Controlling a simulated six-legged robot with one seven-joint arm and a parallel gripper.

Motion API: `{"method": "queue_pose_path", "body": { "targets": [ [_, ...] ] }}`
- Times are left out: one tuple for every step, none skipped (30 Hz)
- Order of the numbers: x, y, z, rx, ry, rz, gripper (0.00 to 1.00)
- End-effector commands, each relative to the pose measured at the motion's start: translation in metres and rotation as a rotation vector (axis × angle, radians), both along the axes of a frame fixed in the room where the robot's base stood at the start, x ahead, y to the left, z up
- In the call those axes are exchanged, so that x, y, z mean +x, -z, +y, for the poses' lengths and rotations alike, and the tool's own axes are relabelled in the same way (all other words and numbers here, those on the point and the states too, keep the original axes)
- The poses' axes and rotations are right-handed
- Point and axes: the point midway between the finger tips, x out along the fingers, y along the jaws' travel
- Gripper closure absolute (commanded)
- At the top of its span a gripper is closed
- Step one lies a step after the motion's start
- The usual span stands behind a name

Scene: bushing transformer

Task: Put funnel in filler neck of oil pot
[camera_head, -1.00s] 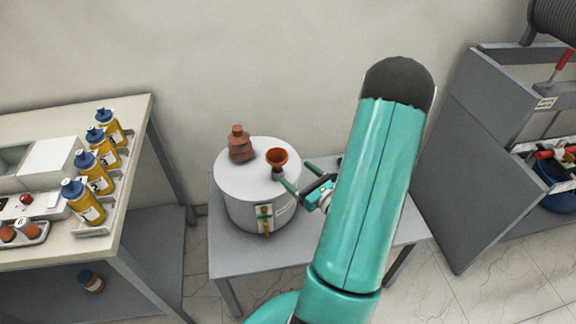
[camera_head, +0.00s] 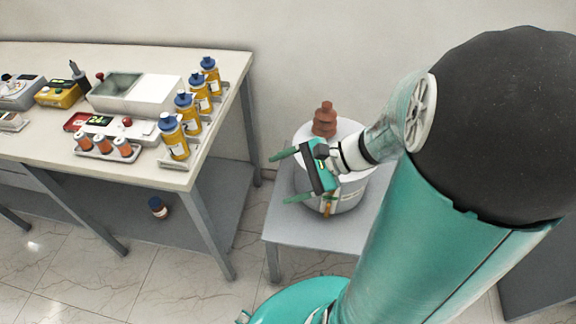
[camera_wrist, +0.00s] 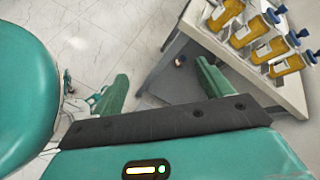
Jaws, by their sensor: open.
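The white oil pot (camera_head: 350,195) stands on a small grey table, with a brown ribbed bushing (camera_head: 325,120) upright on its lid. My gripper (camera_head: 286,177) is open, its two green fingers spread and pointing left, in front of the pot in the head view. The orange funnel and the filler neck are not visible now; my gripper and wrist cover part of the lid.
A workbench (camera_head: 225,75) on the left carries several yellow bottles with blue caps (camera_head: 173,137), a tray of orange-topped jars (camera_head: 103,148) and instruments. A small bottle (camera_head: 157,208) is on its lower shelf. The small table (camera_head: 283,220) has bare room at its front left.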

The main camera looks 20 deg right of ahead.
Motion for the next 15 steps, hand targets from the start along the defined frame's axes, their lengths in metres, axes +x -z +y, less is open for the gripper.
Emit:
{"method": "queue_pose_path", "body": {
  "targets": [
    [-0.009, -0.007, 0.014, -0.101, -0.103, -0.029, 0.22],
    [-0.015, -0.01, 0.02, -0.162, -0.161, -0.043, 0.22],
    [-0.022, -0.013, 0.026, -0.245, -0.237, -0.064, 0.22],
    [-0.027, -0.015, 0.03, -0.307, -0.291, -0.084, 0.22],
    [-0.032, -0.018, 0.033, -0.37, -0.345, -0.105, 0.22],
    [-0.038, -0.022, 0.036, -0.455, -0.414, -0.135, 0.22],
    [-0.043, -0.025, 0.037, -0.519, -0.464, -0.161, 0.22],
    [-0.046, -0.029, 0.038, -0.583, -0.511, -0.188, 0.22],
    [-0.05, -0.035, 0.038, -0.67, -0.572, -0.228, 0.22],
    [-0.053, -0.04, 0.038, -0.734, -0.616, -0.26, 0.22],
    [-0.055, -0.045, 0.038, -0.8, -0.657, -0.294, 0.22],
    [-0.057, -0.054, 0.037, -0.886, -0.709, -0.341, 0.22],
    [-0.059, -0.06, 0.036, -0.949, -0.745, -0.379, 0.22],
    [-0.059, -0.067, 0.035, -1.012, -0.777, -0.415, 0.22],
    [-0.06, -0.076, 0.034, -1.089, -0.815, -0.463, 0.22]
  ]
}}
